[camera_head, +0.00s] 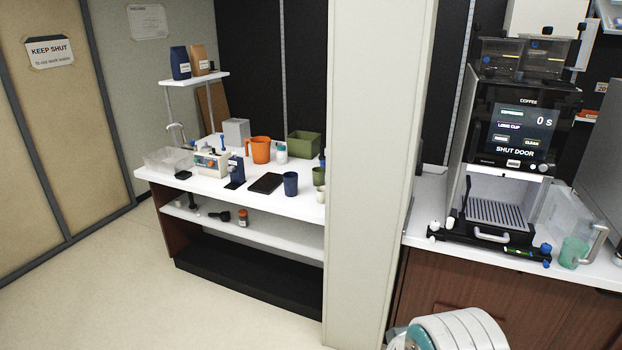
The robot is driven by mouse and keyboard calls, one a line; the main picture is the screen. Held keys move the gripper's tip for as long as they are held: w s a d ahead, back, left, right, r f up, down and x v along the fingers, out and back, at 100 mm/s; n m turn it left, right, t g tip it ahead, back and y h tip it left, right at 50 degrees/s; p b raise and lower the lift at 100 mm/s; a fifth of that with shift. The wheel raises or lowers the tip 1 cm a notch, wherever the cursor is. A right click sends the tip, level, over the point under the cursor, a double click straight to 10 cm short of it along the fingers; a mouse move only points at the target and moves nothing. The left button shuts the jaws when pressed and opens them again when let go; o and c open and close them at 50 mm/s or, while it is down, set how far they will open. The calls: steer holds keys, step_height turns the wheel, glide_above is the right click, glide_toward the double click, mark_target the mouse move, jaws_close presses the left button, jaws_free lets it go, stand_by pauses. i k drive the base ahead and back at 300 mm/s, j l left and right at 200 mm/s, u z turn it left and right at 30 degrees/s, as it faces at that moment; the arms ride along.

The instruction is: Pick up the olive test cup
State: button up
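A small olive-green cup (319,176) stands on the white counter (222,188) in the middle left, close against the edge of a pale column that hides its right side. A paler, smaller cup-like item (321,194) sits just in front of it, also cut off by the column. I cannot tell for certain which of the two is the olive test cup. A dark blue cup (290,184) stands to their left. My gripper is not in view; only a white rounded part of my own arm shows at the bottom right.
The pale column (372,170) stands between the left counter and the coffee machine (510,150). An orange jug (260,150), an olive box (303,144) and a black tablet-like pad (266,183) are near the cups. A green-tinted jug (574,252) stands right. The left floor is clear.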

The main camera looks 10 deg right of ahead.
mark_target(317, 173)
steer(key=i+j+u, duration=0.3)
steer(key=i, duration=0.5)
steer(key=i+u, duration=0.25)
steer(key=i, duration=0.55)
steer(key=i+j+z, duration=0.15)
steer(key=i+z, duration=0.2)
steer(key=i, duration=0.2)
steer(key=i+j+z, duration=0.25)
steer(key=i+z, duration=0.15)
steer(key=i+j+z, duration=0.35)
steer(key=i, duration=0.25)
steer(key=j, duration=0.1)
